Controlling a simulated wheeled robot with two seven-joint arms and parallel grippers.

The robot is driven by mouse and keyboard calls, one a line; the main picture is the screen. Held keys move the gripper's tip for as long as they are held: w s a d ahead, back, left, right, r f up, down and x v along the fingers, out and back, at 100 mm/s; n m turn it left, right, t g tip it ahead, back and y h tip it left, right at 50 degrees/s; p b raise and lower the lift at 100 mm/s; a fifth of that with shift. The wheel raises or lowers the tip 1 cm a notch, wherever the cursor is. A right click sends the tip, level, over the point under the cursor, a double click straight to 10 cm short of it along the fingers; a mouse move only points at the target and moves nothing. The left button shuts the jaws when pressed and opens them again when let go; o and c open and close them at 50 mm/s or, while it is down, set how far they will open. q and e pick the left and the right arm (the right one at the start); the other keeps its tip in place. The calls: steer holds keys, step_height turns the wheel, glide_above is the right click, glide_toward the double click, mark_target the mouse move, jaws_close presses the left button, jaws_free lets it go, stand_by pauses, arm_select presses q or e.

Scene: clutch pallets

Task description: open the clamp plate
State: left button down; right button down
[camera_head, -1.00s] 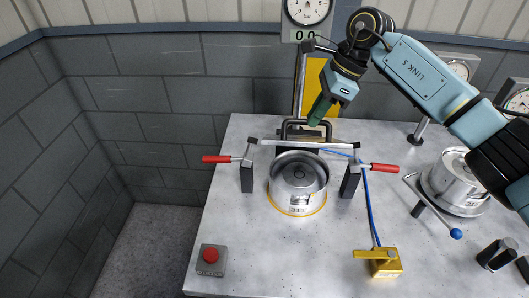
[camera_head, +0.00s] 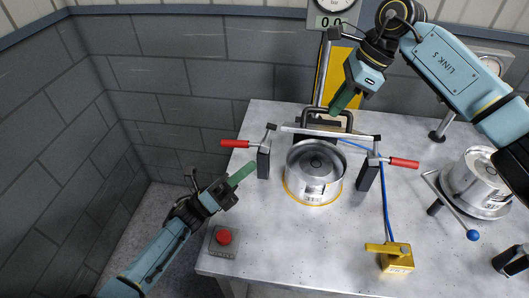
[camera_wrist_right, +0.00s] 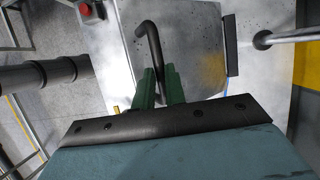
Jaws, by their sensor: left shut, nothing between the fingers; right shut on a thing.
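The clamp plate (camera_head: 330,133) appears as a narrow silver bar behind a round metal housing (camera_head: 311,180), between two toggle clamps with red levers, left (camera_head: 235,144) and right (camera_head: 404,163). A black bent handle (camera_head: 349,118) stands behind the bar; how it joins the plate is unclear. My right gripper (camera_head: 340,104) is at this handle. In the right wrist view, its green fingers (camera_wrist_right: 160,84) are shut on the black handle (camera_wrist_right: 149,42). My left gripper (camera_head: 242,173) is shut and empty, left of the housing and below the left clamp, apart from both.
A red button box (camera_head: 223,239) sits at the table's (camera_head: 300,242) front left. A yellow block (camera_head: 394,258) with a blue hose stands front right. A second metal housing (camera_head: 482,180) with a blue-knobbed lever is at the right. The middle front is clear.

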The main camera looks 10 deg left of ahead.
steer(key=shift+w+d+f, duration=0.1)
steer(key=shift+d+f, duration=0.1)
steer(key=shift+f, duration=0.15)
arm_select(q)
steer(key=x, duration=0.9)
steer(key=shift+d, duration=0.15)
steer(key=shift+w+r, duration=0.1)
